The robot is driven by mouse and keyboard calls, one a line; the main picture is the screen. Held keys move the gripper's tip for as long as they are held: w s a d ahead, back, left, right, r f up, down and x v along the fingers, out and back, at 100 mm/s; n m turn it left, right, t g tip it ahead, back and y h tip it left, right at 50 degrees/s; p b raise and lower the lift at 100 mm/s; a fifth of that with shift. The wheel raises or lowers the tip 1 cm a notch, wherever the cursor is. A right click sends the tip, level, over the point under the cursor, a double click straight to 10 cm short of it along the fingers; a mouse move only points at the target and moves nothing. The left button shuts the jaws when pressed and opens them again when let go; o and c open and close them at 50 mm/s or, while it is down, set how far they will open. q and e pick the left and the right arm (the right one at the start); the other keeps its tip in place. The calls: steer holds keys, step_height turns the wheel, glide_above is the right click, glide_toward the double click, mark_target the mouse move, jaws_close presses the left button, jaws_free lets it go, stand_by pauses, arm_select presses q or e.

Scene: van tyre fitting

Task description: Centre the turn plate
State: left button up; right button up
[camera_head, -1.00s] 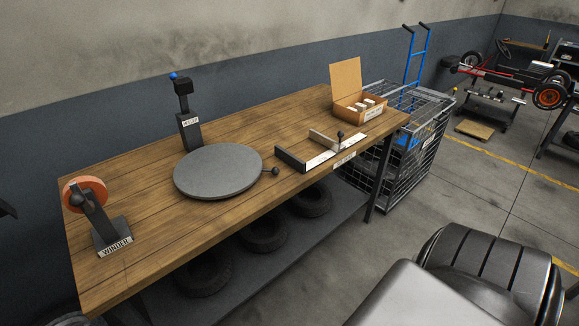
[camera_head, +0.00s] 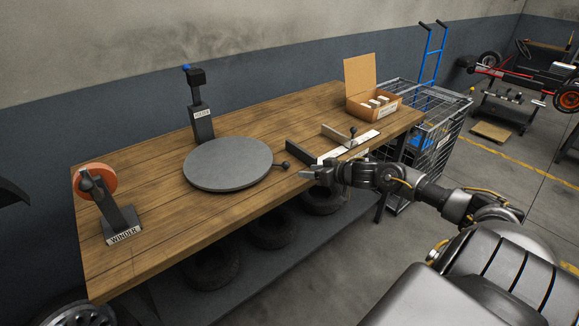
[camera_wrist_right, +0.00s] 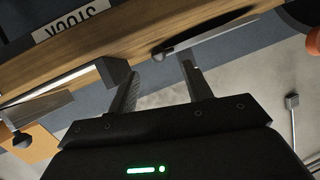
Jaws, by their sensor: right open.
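The turn plate (camera_head: 228,164) is a flat grey disc lying on the wooden bench in the head view. A short rod with a dark ball knob (camera_head: 286,167) sticks out from its right side. My right gripper (camera_head: 308,174) reaches in from the right, its tips just right of the knob and apart from it. Its two fingers (camera_wrist_right: 161,85) show spread and empty in the right wrist view. My left gripper is not in view.
The bench (camera_head: 160,215) carries a winder (camera_head: 110,205) at the left, a dark upright post (camera_head: 202,115) behind the plate, a bracket with a knob (camera_head: 345,143) at the right and an open carton (camera_head: 374,101). A wire cage (camera_head: 445,135) stands past the bench's right end.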

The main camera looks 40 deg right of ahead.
mark_target(289, 165)
steer(key=x, duration=0.3)
steer(key=p+x, duration=0.1)
steer(key=x, duration=0.3)
steer(key=r+x, duration=0.1)
steer(key=x, duration=0.2)
steer(key=shift+w+d, duration=0.35)
steer(key=shift+w, duration=0.25)
jaws_close()
